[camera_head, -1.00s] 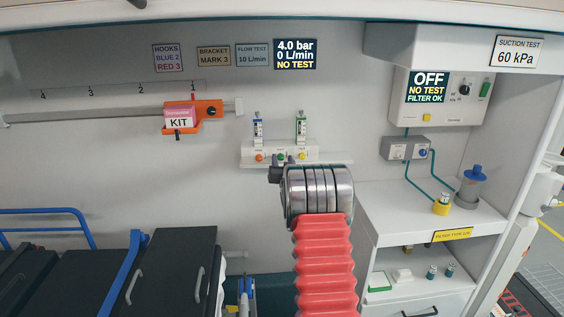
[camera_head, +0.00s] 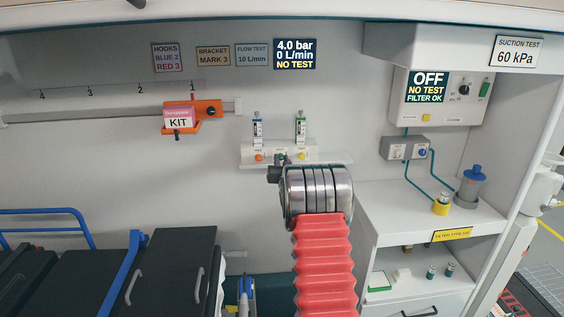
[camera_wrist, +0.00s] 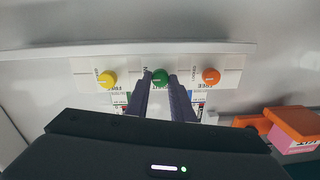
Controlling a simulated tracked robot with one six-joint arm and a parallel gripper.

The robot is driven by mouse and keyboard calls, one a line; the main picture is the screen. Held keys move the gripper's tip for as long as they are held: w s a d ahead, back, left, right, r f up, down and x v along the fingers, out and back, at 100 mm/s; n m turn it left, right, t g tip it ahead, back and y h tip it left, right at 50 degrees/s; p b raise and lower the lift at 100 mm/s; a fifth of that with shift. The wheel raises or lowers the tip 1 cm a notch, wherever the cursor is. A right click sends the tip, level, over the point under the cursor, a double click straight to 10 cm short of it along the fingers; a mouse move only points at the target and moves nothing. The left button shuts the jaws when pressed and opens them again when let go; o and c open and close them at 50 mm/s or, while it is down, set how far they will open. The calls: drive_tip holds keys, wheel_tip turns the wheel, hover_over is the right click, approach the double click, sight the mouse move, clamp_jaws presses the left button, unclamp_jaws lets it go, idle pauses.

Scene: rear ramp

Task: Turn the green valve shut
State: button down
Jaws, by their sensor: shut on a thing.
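The green valve (camera_wrist: 160,76) is a small round knob in the middle of a row of knobs on a white wall panel (camera_wrist: 230,66). In the wrist view it sits between the tips of my gripper (camera_wrist: 160,82), whose two dark fingers are shut on it. A pale mark shows on the knob's face. In the head view a small part of the green valve (camera_head: 281,156) shows above my arm, which hides most of my gripper.
A yellow knob (camera_wrist: 108,79) and an orange knob (camera_wrist: 211,76) flank the valve closely. Two flow gauges (camera_head: 258,129) stand on the panel. A display (camera_head: 295,54) reads 4.0 bar, 0 L/min, NO TEST. An orange bracket with a pink kit box (camera_head: 178,117) is at left.

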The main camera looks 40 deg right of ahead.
drive_tip(key=shift+s+d+n, duration=0.1)
drive_tip(key=shift+d+n, duration=0.1)
drive_tip(key=shift+n, duration=0.2)
drive_tip(key=n, duration=0.7)
drive_tip(key=shift+n, duration=0.3)
drive_tip(key=n, duration=0.4)
drive_tip(key=shift+g, duration=0.3)
drive_tip(key=n, duration=0.4)
drive_tip(key=shift+n, duration=0.3)
drive_tip(key=c, duration=1.9)
unclamp_jaws()
drive_tip(key=o, duration=0.4)
drive_tip(key=shift+a, duration=0.2)
drive_tip(key=shift+c, duration=0.2)
